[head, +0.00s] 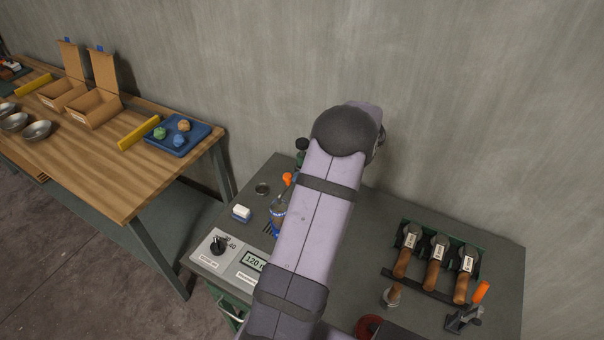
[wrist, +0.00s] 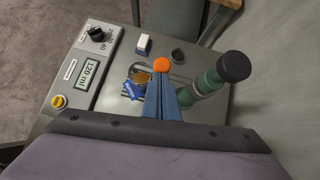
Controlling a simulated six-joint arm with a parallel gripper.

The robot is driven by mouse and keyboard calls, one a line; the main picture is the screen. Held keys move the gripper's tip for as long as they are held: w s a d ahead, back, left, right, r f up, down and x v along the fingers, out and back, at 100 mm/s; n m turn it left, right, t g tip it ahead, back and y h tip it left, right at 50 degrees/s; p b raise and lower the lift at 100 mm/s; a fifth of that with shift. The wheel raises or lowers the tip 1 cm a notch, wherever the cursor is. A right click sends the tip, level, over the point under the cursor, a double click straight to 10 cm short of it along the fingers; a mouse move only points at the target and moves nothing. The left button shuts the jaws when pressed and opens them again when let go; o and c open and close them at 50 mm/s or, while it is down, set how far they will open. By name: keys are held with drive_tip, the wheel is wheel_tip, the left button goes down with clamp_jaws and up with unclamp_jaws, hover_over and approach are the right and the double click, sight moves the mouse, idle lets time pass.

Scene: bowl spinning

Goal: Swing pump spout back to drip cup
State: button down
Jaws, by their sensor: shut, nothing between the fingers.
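The pump (wrist: 212,82) is a green column with a black knob on top, right of my gripper in the wrist view. Its thin grey spout (wrist: 180,76) runs behind my fingertips, partly hidden, and carries an orange knob (wrist: 161,64). The orange knob also shows in the head view (head: 287,178), beside my arm. The drip cup (wrist: 178,56) is a small dark round cup just beyond the orange knob; it also shows in the head view (head: 262,189). My gripper (wrist: 162,80), with blue fingers, is shut and empty, its tips at the orange knob; contact is unclear.
A brown and blue vessel (wrist: 138,84) stands left of my fingers. A white and blue block (wrist: 143,45) and a control panel with a 120 ml display (wrist: 90,75) are farther left. Brown-handled tools (head: 435,262) fill the bench's right side. A wooden table (head: 110,165) stands left.

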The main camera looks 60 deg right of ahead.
sight(286, 177)
idle(0.3)
drive_tip(key=shift+w+a+f+m+h+b, duration=0.1)
drive_tip(key=shift+w+a+m+h+b, duration=0.25)
drive_tip(key=shift+w+m+h, duration=0.4)
drive_tip(key=shift+w+a+m+h+b, duration=0.25)
drive_tip(key=shift+w+m+h+b, duration=0.15)
drive_tip(key=shift+w+m, duration=0.4)
drive_tip(key=shift+w+a+m+h+b, duration=0.1)
drive_tip(key=shift+w+m+h+b, duration=0.3)
drive_tip(key=shift+w+m+h, duration=0.45)
drive_tip(key=w+d+m+g+h, duration=0.2)
drive_tip(key=w+d+m, duration=0.1)
drive_tip(key=w+m, duration=0.2)
drive_tip(key=shift+w+h, duration=0.3)
drive_tip(key=shift+w, duration=0.3)
drive_tip(key=shift+r, duration=0.3)
drive_tip(key=shift+f, duration=0.1)
